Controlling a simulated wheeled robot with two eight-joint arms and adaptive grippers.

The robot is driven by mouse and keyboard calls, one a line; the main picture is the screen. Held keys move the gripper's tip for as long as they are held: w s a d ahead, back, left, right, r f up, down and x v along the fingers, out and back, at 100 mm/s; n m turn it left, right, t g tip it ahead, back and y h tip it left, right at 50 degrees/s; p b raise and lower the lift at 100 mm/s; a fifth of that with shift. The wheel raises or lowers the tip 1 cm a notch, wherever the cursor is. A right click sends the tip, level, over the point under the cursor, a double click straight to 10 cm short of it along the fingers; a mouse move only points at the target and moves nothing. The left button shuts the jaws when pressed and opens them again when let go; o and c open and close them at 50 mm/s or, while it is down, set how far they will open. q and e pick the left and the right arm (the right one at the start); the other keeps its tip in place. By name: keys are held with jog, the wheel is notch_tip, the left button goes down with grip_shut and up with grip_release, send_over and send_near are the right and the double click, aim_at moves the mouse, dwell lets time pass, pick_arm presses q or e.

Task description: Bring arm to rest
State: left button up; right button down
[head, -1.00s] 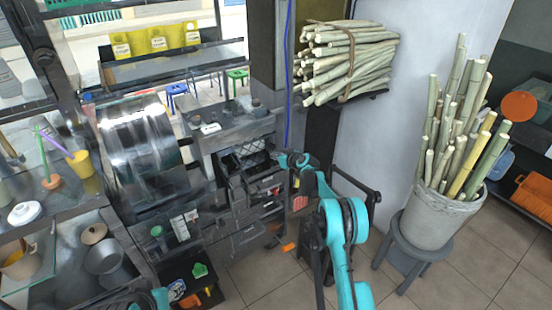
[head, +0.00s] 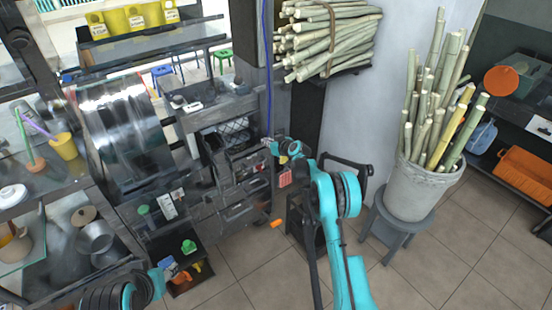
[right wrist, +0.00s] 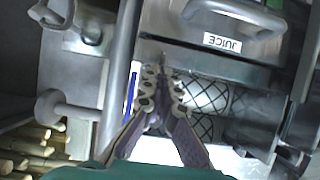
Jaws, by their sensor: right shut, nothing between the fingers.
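My right arm reaches up from the bottom middle of the head view. Its gripper (head: 268,143) is small there, in front of the press's dark metal front (head: 235,165). In the right wrist view the gripper (right wrist: 160,75) has its fingers together, with nothing between them. Behind it are a metal panel labelled JUICE (right wrist: 222,42) and a dark mesh part (right wrist: 210,95). I cannot tell whether the fingertips touch anything. Part of my left arm shows at the bottom left of the head view; its gripper is out of sight.
A bucket of upright canes (head: 425,190) stands on a grey stool (head: 395,235) at the right. A tied cane bundle (head: 325,40) rests on a wall shelf. A large shiny drum (head: 120,125) is left of centre. Tiled floor (head: 270,265) is open at the lower middle.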

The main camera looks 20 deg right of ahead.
jog(key=s+d+f+p, duration=0.2)
jog(key=s+f, duration=0.3)
jog(key=f, duration=0.1)
jog(key=s+a+r+m+g+h, duration=0.1)
jog(key=s+a+r, duration=0.2)
jog(key=s+r, duration=0.8)
jog(key=s+a+r+g, duration=0.25)
jog(key=s+r, duration=0.55)
jog(key=r, duration=0.5)
jog(key=s+a+r+m+h, duration=0.1)
jog(key=s+r+m+h, duration=0.15)
jog(key=s, duration=1.45)
jog(key=s+f+g, duration=0.1)
jog(key=s+f, duration=0.1)
jog(key=s, duration=0.5)
jog(key=s+d+f, duration=0.1)
jog(key=s+f, duration=0.1)
jog(key=s, duration=0.6)
jog(key=shift+s+d+g+h, duration=0.15)
jog(key=shift+d+g+h, duration=0.1)
jog(key=shift+g+h, duration=0.15)
jog(key=shift+f+m, duration=0.1)
jog(key=shift+m, duration=0.15)
